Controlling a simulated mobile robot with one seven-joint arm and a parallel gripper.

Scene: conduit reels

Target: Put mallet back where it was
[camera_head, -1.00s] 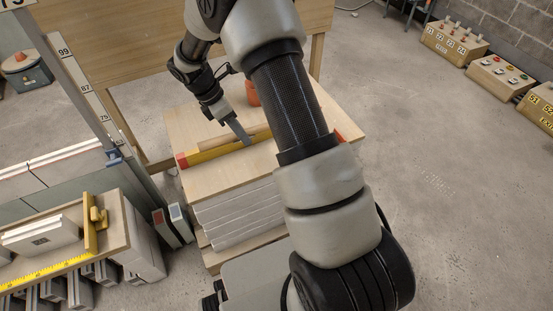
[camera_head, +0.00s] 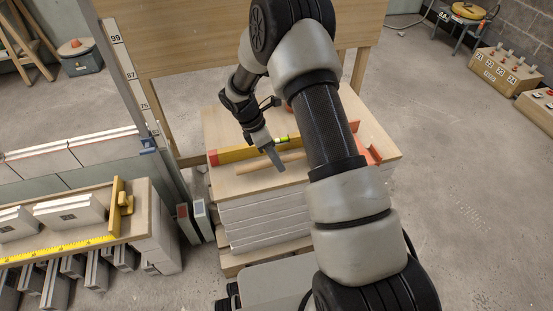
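A pale wooden handle (camera_head: 252,166), which looks like the mallet's, lies across my gripper's fingers, on the near side of a yellow level (camera_head: 236,153) with a red end. I see no mallet head; my arm covers the area to the right of the handle. My gripper (camera_head: 273,158) points down at the handle over the wooden work top (camera_head: 245,186). The fingers appear closed around the handle. I cannot tell whether the handle touches the top.
An orange-red part (camera_head: 374,156) shows right of my arm on the work top. A tall wooden panel (camera_head: 190,60) stands behind. A bench with a yellow rule (camera_head: 60,252) is at left. Control boxes (camera_head: 503,70) stand at far right, with open floor before them.

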